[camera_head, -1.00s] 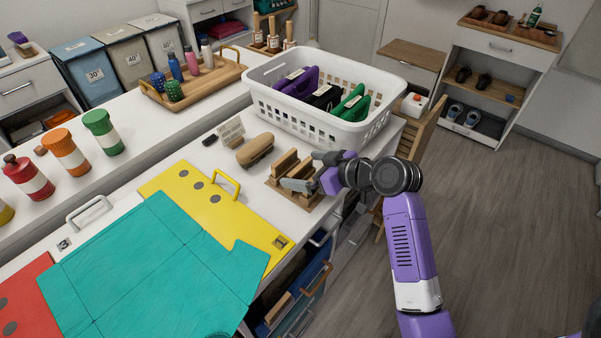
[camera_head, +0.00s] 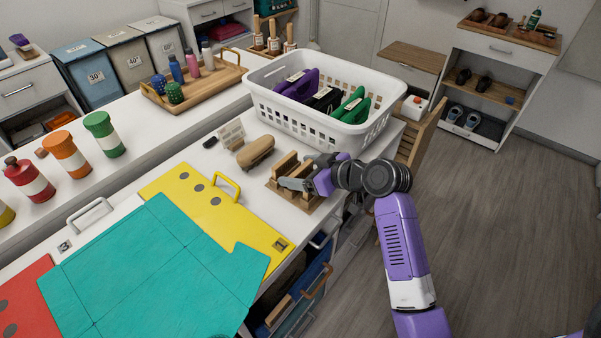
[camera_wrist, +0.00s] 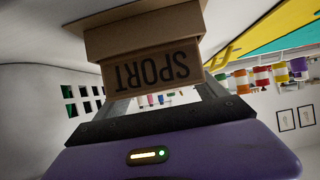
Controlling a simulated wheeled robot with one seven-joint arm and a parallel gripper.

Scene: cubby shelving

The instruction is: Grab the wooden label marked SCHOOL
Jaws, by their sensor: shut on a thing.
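In the wrist view a wooden label (camera_wrist: 152,72) fills the space between my fingers, its face upside down and reading SPORT. No label marked SCHOOL can be read in either view. Another plain wooden block (camera_wrist: 145,35) shows directly beyond it. In the head view my gripper (camera_head: 296,183) is at the small wooden stand (camera_head: 312,205) with upright wooden blocks (camera_head: 286,163) at the counter edge. It is shut on the SPORT label, which is still at the stand; whether it is lifted cannot be told.
A white basket (camera_head: 330,130) with purple, black and green items stands just behind. A wooden brush-like block (camera_head: 256,151) and a small card stand (camera_head: 231,134) are to the left.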

